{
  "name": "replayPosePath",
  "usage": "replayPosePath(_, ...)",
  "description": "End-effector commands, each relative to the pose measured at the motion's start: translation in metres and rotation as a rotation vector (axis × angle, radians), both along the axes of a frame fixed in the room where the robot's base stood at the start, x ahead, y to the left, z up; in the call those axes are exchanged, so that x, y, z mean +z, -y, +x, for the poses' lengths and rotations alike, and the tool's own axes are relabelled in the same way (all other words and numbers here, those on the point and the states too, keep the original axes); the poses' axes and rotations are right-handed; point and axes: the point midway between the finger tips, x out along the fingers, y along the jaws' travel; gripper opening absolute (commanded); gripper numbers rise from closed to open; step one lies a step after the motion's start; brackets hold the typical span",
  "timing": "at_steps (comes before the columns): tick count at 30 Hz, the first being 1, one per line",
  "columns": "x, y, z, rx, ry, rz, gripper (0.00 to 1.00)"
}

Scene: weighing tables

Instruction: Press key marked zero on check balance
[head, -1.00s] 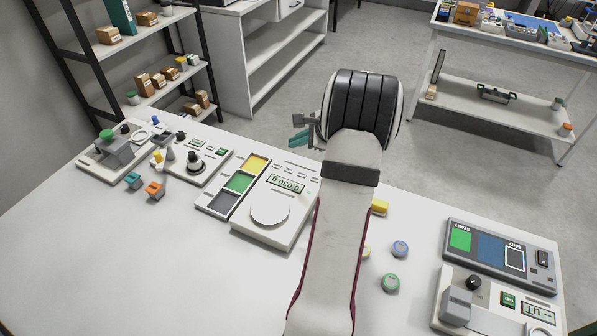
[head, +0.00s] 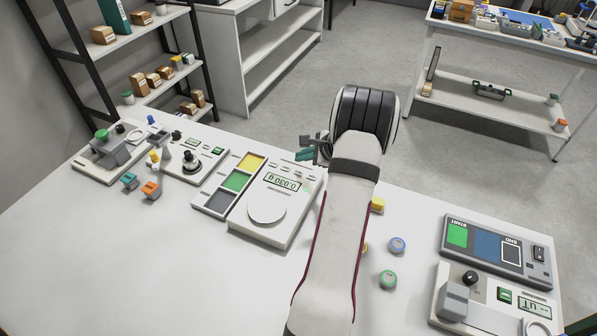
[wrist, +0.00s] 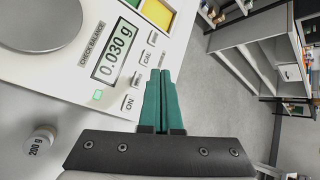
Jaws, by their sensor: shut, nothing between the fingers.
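The check balance (head: 285,222) is a white scale with a round pan (head: 266,207) and a display (head: 283,183). In the wrist view its display (wrist: 116,52) reads 0.030 g. A row of small keys runs along its edge: an ON key (wrist: 128,103) and a CAL key (wrist: 146,57) are legible. The other key labels are too small to read, so I cannot tell which is zero. My gripper (wrist: 160,72) is shut and empty, its green fingertips beside the key row near the CAL key. Contact is unclear. In the head view my gripper (head: 301,155) is over the balance's far edge.
A tray with yellow, green and grey squares (head: 229,184) adjoins the balance on the left. A 200 g weight (wrist: 40,142) stands beside the balance. Coloured round weights (head: 388,279), a yellow block (head: 377,205) and a START/END panel (head: 497,250) lie to the right. The front left table is clear.

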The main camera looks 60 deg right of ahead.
Motion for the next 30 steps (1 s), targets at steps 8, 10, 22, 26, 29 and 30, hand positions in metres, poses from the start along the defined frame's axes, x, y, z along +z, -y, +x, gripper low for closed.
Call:
replayPosePath(8, -0.026, 0.0, 0.0, 0.0, 0.0, -0.001, 0.0)
replayPosePath(10, -0.028, 0.0, 0.0, 0.001, 0.0, -0.002, 0.0)
replayPosePath(22, -0.028, 0.0, 0.0, 0.001, 0.0, -0.002, 0.0)
replayPosePath(26, -0.028, 0.0, 0.0, 0.0, 0.0, -0.001, 0.0)
replayPosePath(29, -0.028, 0.0, 0.0, 0.0, 0.0, -0.001, 0.0)
replayPosePath(30, -0.028, 0.0, 0.0, 0.0, 0.0, -0.001, 0.0)
